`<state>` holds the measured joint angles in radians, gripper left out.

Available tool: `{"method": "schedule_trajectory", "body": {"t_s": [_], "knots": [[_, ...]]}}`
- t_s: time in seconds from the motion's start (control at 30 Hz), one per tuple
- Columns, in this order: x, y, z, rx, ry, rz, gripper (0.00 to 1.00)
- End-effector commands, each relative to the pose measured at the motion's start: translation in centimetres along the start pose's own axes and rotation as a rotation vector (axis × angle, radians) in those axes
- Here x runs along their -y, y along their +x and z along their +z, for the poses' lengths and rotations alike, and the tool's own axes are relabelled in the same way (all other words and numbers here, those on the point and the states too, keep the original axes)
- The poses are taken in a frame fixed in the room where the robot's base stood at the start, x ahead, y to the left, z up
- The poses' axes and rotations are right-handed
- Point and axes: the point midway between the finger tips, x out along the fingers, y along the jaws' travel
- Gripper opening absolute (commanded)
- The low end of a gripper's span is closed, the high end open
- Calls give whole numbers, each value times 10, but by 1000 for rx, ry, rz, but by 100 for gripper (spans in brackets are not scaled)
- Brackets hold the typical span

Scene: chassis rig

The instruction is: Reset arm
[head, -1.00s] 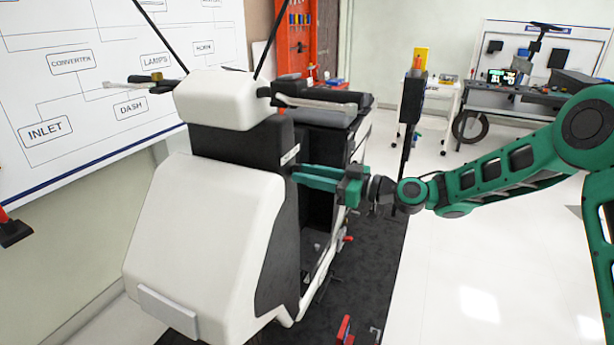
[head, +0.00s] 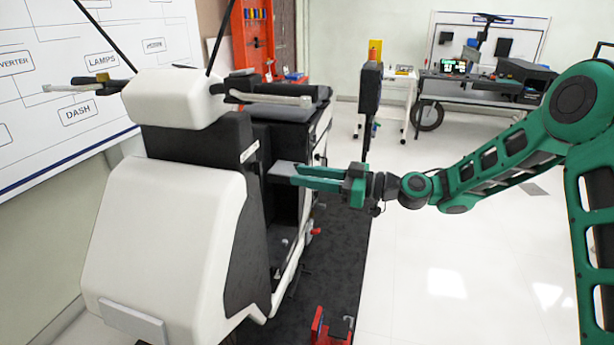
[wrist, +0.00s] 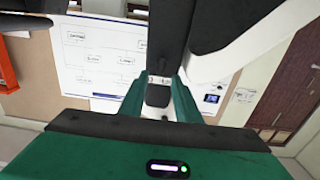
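My arm reaches in from the right in the head view, with my gripper (head: 284,173) pointing left at the open inner side of a white and black scooter (head: 170,230). The two green fingers are apart. A grey part shows at the fingertips; I cannot tell whether it is a finger pad or something behind. In the wrist view the fingers (wrist: 158,100) stand on both sides of a gap, with a dark rounded part of the scooter (wrist: 158,94) seen between them. I see no loose object held. Whether the fingertips touch the scooter is unclear.
The scooter stands on a dark mat (head: 337,260) with a red clamp (head: 320,327) near the front. A black post (head: 370,95) stands behind my gripper. A whiteboard (head: 60,120) is at left, a workbench (head: 480,85) at back right. The pale floor (head: 450,220) at right is clear.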

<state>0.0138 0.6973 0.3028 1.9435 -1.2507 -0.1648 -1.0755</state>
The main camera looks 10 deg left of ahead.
Motion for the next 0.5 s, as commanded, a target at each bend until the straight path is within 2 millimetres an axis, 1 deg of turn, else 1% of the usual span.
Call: {"method": "schedule_trajectory", "body": {"t_s": [0.07,0.17,0.27,0.37,0.47,0.5], "knots": [[0,-2,1,13,0,1,30],[1,-11,7,74,4,7,30],[1,-33,20,195,24,27,30],[1,-69,36,352,66,72,30],[0,-112,51,506,126,139,30],[1,-132,56,565,155,173,30]]}}
